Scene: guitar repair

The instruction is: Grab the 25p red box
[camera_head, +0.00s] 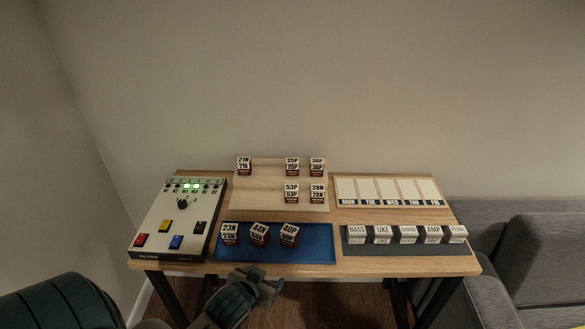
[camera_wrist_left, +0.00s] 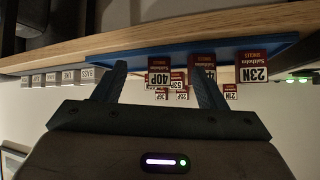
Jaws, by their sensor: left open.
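The 25P box (camera_head: 292,167), white-labelled with a dark red base, stands in the back row on the light wooden board (camera_head: 262,190), between the 21N box (camera_head: 244,166) and the 36P box (camera_head: 317,167). The 53P box (camera_head: 291,193) stands in front of it. My left gripper (camera_head: 266,285) is open and empty at the table's front edge, well short of the 25P box. My right gripper is not in view.
A blue mat (camera_head: 275,256) with the 23N, 44N and 40P boxes lies between my left gripper and the board. A control panel (camera_head: 160,212) stands left. A white slotted rack (camera_head: 390,190) and a row of white-topped blocks (camera_head: 408,235) are right.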

